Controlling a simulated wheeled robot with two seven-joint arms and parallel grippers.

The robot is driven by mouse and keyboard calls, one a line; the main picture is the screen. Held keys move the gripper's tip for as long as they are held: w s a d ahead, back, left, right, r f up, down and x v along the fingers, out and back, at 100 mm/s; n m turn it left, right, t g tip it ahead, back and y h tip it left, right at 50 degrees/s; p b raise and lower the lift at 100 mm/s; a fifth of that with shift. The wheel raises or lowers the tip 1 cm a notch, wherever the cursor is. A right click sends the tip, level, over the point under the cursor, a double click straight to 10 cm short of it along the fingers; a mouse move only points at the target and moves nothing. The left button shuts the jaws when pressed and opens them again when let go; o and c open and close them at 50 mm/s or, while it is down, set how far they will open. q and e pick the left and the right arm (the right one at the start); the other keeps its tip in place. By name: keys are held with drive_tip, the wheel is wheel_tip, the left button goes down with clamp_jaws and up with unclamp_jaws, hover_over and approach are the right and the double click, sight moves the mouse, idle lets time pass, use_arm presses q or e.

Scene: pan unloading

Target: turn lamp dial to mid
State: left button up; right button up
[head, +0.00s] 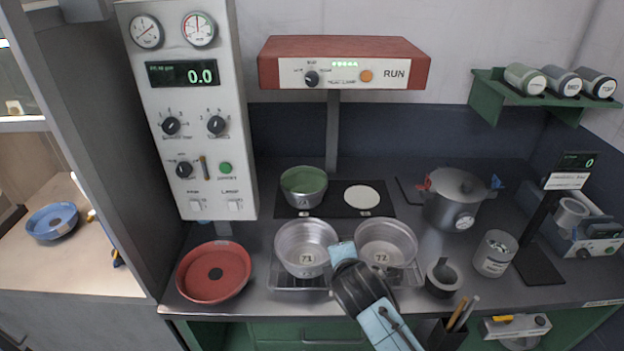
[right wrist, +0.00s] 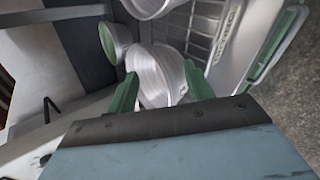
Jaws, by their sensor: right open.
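A red lamp unit (head: 420,65) on a post stands above the back of the counter. Its white face carries a small black dial (head: 311,78) on the left and an orange button (head: 366,76) beside the word RUN. The dial's setting is too small to read. My right gripper (head: 342,251) is low over the counter, by the two silver pans, well below and apart from the dial. In the right wrist view its green fingers (right wrist: 160,88) are spread, with a silver pan (right wrist: 158,70) beyond them. The dial is not in that view. My left gripper is not in view.
Silver pans 71 (head: 300,235) and 72 (head: 388,235) sit on a rack. A green-topped pot (head: 303,188) stands under the lamp, beside a white disc (head: 361,197). A grey control panel (head: 225,110) with several knobs rises at left; a red pan (head: 236,280) lies below it.

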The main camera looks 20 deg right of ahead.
drive_tip(key=w+a+r+n+t, duration=0.1)
drive_tip(key=w+r+n, duration=0.2)
drive_tip(key=r, duration=0.3)
drive_tip(key=w+r+n+t+h+p, duration=0.1)
drive_tip(key=w+r+n+t, duration=0.15)
drive_tip(key=r, duration=0.35)
drive_tip(key=w+a+r+n+t, duration=0.1)
drive_tip(key=w+r+n, duration=0.25)
drive_tip(key=r, duration=0.25)
drive_tip(key=n+t+h+p, duration=0.1)
drive_tip(key=n+t+h, duration=0.15)
drive_tip(key=n, duration=0.35)
approach(312, 81)
drive_tip(key=shift+y, duration=0.35)
drive_tip(key=p+x, duration=0.1)
drive_tip(key=x, duration=0.7)
drive_tip(key=shift+w+d, duration=0.15)
drive_tip(key=shift+d, duration=0.1)
drive_tip(key=c, duration=1)
